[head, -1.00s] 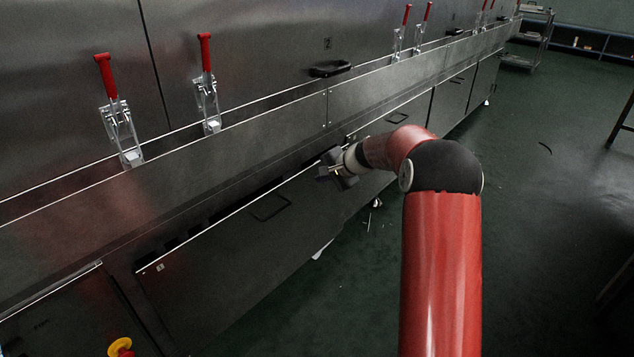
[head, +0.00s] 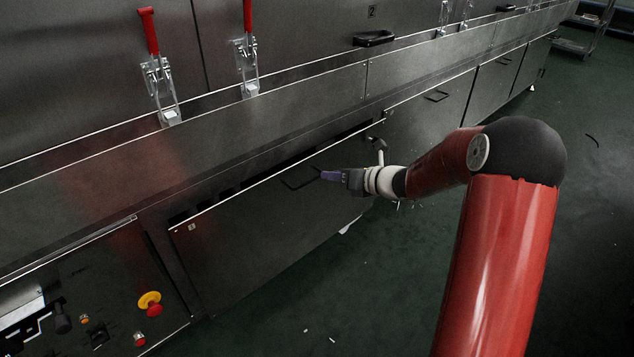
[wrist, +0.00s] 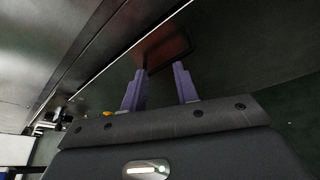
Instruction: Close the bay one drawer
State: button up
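The drawer (head: 265,230) is the long dark metal front low on the machine, with a small label at its upper left. It stands slightly open: a dark gap shows behind its bright top edge. Its black bar handle (head: 298,184) sits near the top edge and also shows in the wrist view (wrist: 165,48). My gripper (head: 324,175) is at the right end of the handle. In the wrist view its two purple fingers (wrist: 159,68) are spread apart, with the handle just beyond the tips. I cannot tell whether they touch it.
Red-handled clamps (head: 150,35) stand on the ledge above. A yellow and red emergency button (head: 150,303) is on the control panel at the lower left. Another closed front with a handle (head: 436,97) is farther right. The green floor (head: 400,270) is mostly clear, with small scraps.

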aim_at(311, 181)
jog(key=w+a+f+m+t, duration=0.1)
jog(key=m, duration=0.4)
jog(key=w+a+f+m+t, duration=0.1)
jog(key=a+f+m, duration=0.1)
jog(key=m, duration=0.3)
jog(key=w+a+f+m+h+b, duration=0.1)
jog(key=w+a+f+m, duration=0.1)
jog(key=m, duration=0.2)
jog(key=shift+a+f+m+t, duration=0.15)
jog(key=shift+a+m+t, duration=0.1)
jog(key=shift+m+t, duration=0.15)
grip_shut()
